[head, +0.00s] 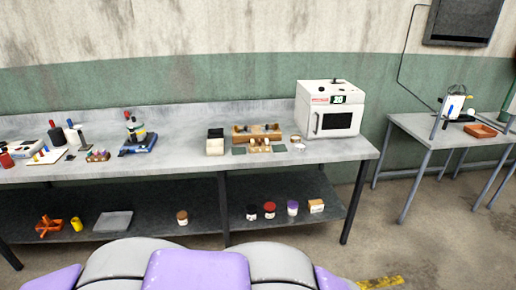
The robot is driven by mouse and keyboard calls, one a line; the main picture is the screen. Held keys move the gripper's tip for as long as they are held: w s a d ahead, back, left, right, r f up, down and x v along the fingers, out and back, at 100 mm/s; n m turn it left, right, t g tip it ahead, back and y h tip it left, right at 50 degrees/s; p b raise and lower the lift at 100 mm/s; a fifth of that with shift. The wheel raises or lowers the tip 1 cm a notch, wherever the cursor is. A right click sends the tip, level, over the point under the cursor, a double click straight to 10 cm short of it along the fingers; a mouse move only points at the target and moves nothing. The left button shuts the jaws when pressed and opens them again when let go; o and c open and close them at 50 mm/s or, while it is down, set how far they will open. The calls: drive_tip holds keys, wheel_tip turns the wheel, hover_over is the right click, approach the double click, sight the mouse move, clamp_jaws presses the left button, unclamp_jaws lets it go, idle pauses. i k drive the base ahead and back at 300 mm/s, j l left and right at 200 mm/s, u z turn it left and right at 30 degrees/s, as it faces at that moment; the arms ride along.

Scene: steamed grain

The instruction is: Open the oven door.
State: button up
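The oven (330,109) is a white box at the right end of the long grey bench in the head view. It has a green-lit display near its top. The oven door (334,122) has a dark window on the front and appears closed. A dark vertical handle (317,123) shows at the left side of the door. My gripper is not in view. Only purple and grey parts of my own body show at the bottom edge, well in front of the bench.
The long bench (346,151) holds a wooden rack (256,133) left of the oven, small dishes (296,140) beside it, and a blue-based device (138,143). Jars stand on the lower shelf. A second table (430,125) stands right. Floor between the tables is open.

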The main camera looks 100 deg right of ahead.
sight(328, 120)
drive_tip(key=k+j+z, duration=0.1)
drive_tip(key=z, duration=0.3)
drive_tip(key=k+j+z, duration=0.15)
drive_tip(key=z, duration=0.2)
drive_tip(key=k+j+z, duration=0.1)
drive_tip(key=z, duration=2.6)
drive_tip(key=i+l+u, duration=0.15)
drive_tip(key=i+l, duration=0.3)
drive_tip(key=i+l+u, duration=0.1)
drive_tip(key=i+l, duration=0.3)
drive_tip(key=i+l+u, duration=0.15)
drive_tip(key=i+l, duration=0.25)
drive_tip(key=l, duration=0.2)
drive_tip(key=i+l+u, duration=0.1)
drive_tip(key=i+l, duration=0.25)
drive_tip(key=l, duration=0.2)
